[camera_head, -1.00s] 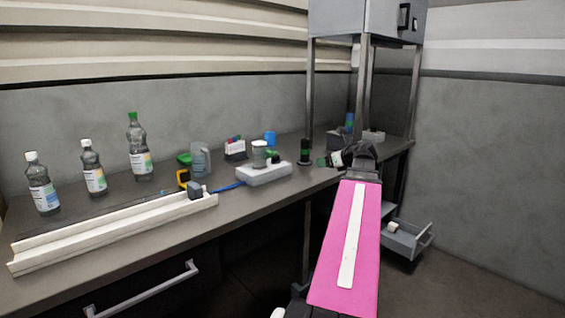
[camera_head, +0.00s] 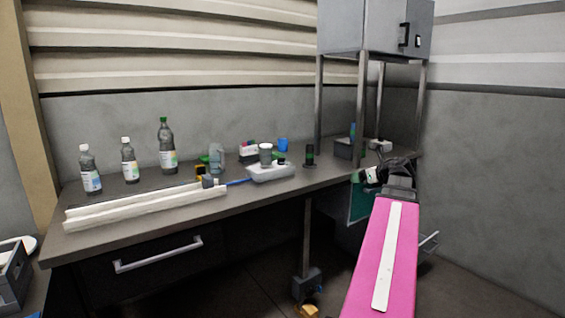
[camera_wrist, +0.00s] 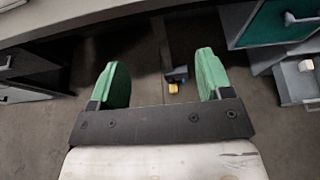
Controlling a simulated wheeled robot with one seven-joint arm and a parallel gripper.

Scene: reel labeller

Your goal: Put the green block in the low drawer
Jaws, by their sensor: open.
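My gripper (camera_wrist: 155,85) is open and empty, with its two green fingers spread above the floor in the wrist view. In the head view my gripper (camera_head: 378,174) is at the right end of the desk, partly hidden by my arm. A low grey drawer (camera_head: 427,241) stands pulled out below the desk, largely behind my pink arm. It shows at the right edge of the wrist view (camera_wrist: 283,78), with a small white object inside, right of my gripper. I cannot clearly pick out a green block; a small green thing (camera_head: 204,159) lies on the desk.
A teal panel in a grey frame (camera_wrist: 262,27) is above the low drawer. The desk (camera_head: 150,231) holds bottles (camera_head: 167,148), a long white rail (camera_head: 145,208) and a white power block (camera_head: 270,172). A closed drawer handle (camera_head: 158,254) is at left. A desk foot (camera_head: 307,288) stands on the floor.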

